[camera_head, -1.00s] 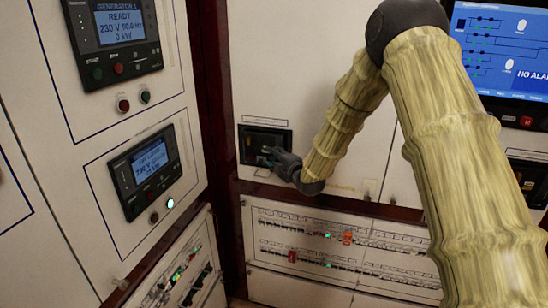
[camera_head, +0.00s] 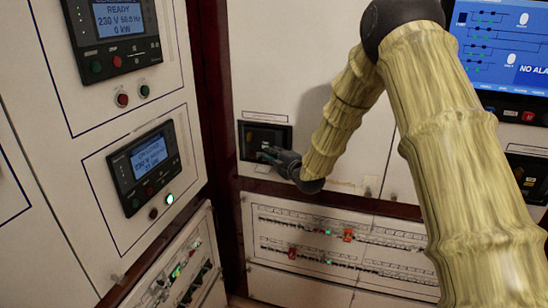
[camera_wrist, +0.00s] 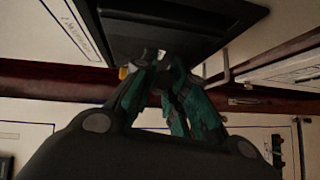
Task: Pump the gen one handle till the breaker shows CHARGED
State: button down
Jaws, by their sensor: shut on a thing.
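The black breaker unit (camera_head: 250,140) is set in the white cabinet front, left of my forearm. My gripper (camera_head: 268,156) is at its lower front edge in the head view. In the wrist view my gripper (camera_wrist: 158,65) has its dark and green fingers drawn together just under the dark breaker body (camera_wrist: 190,25). It is shut on the gen one handle, which is mostly hidden between the fingers. A small yellow piece shows beside the left fingertip. The breaker's CHARGED flag cannot be read in either view.
Generator panels with lit screens (camera_head: 152,157) stand at the left. Rows of small breakers (camera_head: 345,236) lie below my gripper. A blue display (camera_head: 505,45) and a second dark unit (camera_head: 527,175) are at the right, behind my arm.

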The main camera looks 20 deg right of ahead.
jog(key=f+n+t+b, duration=0.1)
jog(key=b, duration=0.4)
jog(key=s+f+n+t+b, duration=0.1)
jog(key=b, duration=0.4)
jog(key=a+f+n+t+y+b, duration=0.1)
jog(key=n+b, duration=0.1)
jog(key=b, duration=0.3)
jog(key=shift+s+a+f+t+b, duration=0.1)
jog(key=shift+s+f+t+b, duration=0.15)
jog(key=shift+s+t+b, duration=0.15)
jog(key=shift+n+y+b, duration=0.3)
jog(key=shift+b, duration=0.3)
jog(key=c, duration=1.4)
grip_release()
jog(key=v, duration=1.2)
